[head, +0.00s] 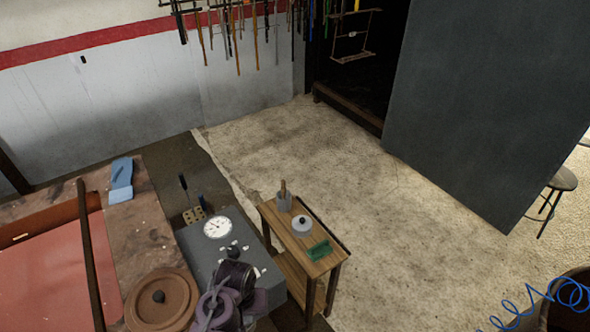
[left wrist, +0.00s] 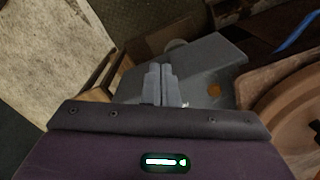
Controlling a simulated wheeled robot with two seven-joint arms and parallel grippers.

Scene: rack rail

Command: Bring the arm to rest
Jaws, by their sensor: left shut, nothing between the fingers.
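My left gripper (left wrist: 160,72) shows in the left wrist view with its two grey fingers together and nothing between them. In the head view, the purple and dark left arm and gripper (head: 235,280) are at the bottom centre, over the front part of a grey box with a white dial (head: 217,227). The fingertips are hard to make out there. In the left wrist view, the fingers lie in front of the grey box (left wrist: 215,60); I cannot tell whether they touch it. My right gripper is not in view.
A small wooden table (head: 318,265) with a grey cup (head: 284,202), a lidded pot (head: 301,225) and a green block (head: 318,250) stands to the right. A round brown lid (head: 160,300) is on the left. Open floor (head: 340,180) lies beyond; a dark panel (head: 480,110) stands at right.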

